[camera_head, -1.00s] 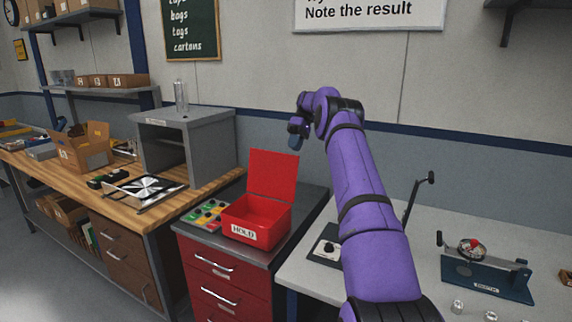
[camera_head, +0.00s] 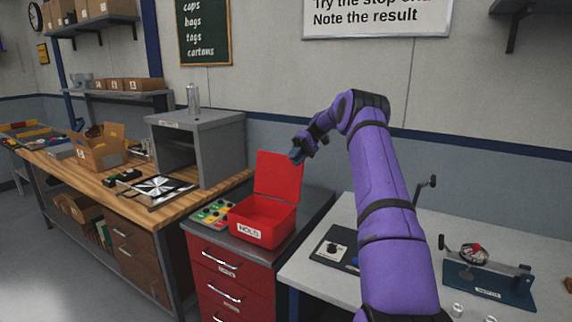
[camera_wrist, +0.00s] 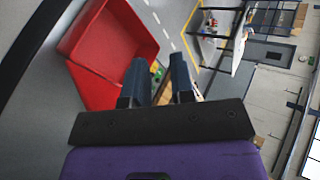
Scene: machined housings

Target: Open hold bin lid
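The red hold bin (camera_head: 264,222) stands on top of the red drawer cabinet, with a white "HOLD" label on its front. Its lid (camera_head: 279,175) stands up at the back, so the bin is open. My gripper (camera_head: 297,152) is in the air just above and beside the lid's upper right corner. In the wrist view the two dark fingers (camera_wrist: 160,76) are apart with nothing between them. The red bin (camera_wrist: 108,45) shows there to the left of the fingers, apart from them as far as I can tell.
A panel of coloured buttons (camera_head: 212,213) lies left of the bin. A grey box-shaped cabinet (camera_head: 215,150) stands on the wooden bench at left. The pale table (camera_head: 420,255) at right holds a black switch panel (camera_head: 335,247) and a blue fixture (camera_head: 490,285).

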